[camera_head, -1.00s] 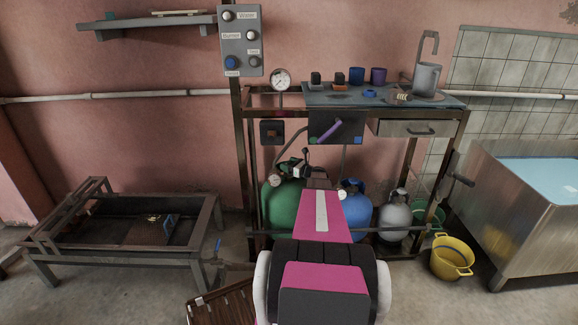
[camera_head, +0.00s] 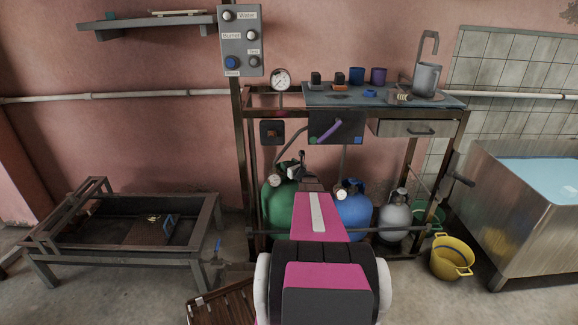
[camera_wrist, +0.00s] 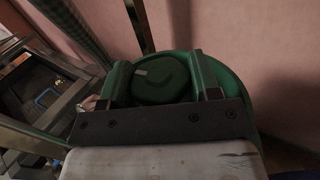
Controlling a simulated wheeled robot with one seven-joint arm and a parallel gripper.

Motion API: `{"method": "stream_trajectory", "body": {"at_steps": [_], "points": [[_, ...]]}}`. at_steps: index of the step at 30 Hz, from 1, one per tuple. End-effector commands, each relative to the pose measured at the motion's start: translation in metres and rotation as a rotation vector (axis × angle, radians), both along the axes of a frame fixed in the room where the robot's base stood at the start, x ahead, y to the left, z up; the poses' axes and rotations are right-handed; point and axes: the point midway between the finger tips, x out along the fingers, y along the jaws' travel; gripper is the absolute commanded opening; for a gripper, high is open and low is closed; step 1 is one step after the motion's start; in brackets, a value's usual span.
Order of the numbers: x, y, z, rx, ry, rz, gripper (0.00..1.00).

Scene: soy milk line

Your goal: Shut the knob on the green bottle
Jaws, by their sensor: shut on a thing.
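The green bottle (camera_head: 279,205) stands on the floor under the metal rack, left of the blue bottle. Its lower right is partly hidden by my arm in the head view. The wrist view looks down on the green bottle (camera_wrist: 235,84) with its round dark green knob (camera_wrist: 160,78), which has a pale mark at its left. My gripper (camera_wrist: 160,82) has one finger on each side of the knob and is shut on it. In the head view the bottle's top and the gripper (camera_head: 300,168) are small and dark, so the contact is hard to see there.
A blue bottle (camera_head: 354,212) and a grey bottle (camera_head: 394,220) stand to the right, behind a low rack bar. A small gauge (camera_head: 275,181) is by the green bottle. A yellow bucket (camera_head: 451,258) and a metal tank (camera_head: 525,215) are further right. A low metal frame (camera_head: 50,240) is at left.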

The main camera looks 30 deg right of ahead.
Motion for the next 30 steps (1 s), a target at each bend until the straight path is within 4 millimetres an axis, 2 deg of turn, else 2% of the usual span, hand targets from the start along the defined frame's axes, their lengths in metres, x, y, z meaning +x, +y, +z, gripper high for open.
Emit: {"method": "stream_trajectory", "body": {"at_steps": [12, 26, 27, 29, 30], "points": [[-0.0009, 0.0001, -0.0002, -0.001, 0.002, -0.154, 0.33], [-0.0006, -0.0004, -0.0001, -0.001, 0.001, -0.168, 0.33], [-0.0007, -0.0004, -0.0001, -0.001, 0.001, -0.168, 0.63], [-0.0006, -0.0004, -0.0001, -0.001, 0.001, -0.168, 0.81], [-0.0005, -0.0003, -0.0001, -0.001, 0.0, -0.167, 0.81]]}}
